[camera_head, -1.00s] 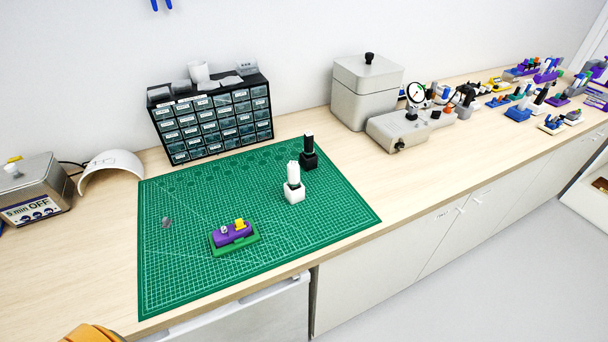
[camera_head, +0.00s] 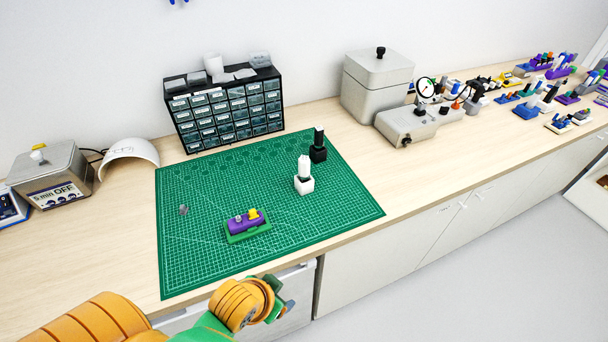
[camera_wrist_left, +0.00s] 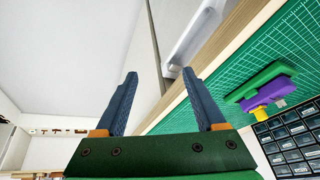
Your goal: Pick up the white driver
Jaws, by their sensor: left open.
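The white driver (camera_head: 304,171) stands upright in a white base on the green cutting mat (camera_head: 200,255), right of the mat's middle. A black driver (camera_head: 318,146) stands upright just behind it. My left gripper (camera_head: 284,302) is low in the head view, in front of the bench's front edge and well short of the white driver. In the left wrist view its two blue fingers (camera_wrist_left: 158,98) are spread with nothing between them. The white driver does not show in that view. My right gripper is not in view.
A purple and green fixture with a yellow part (camera_head: 247,224) lies on the mat, left of the white driver. A drawer cabinet (camera_head: 228,112) stands behind the mat. A grey box (camera_head: 376,88) and gauge unit (camera_head: 410,122) stand to the right.

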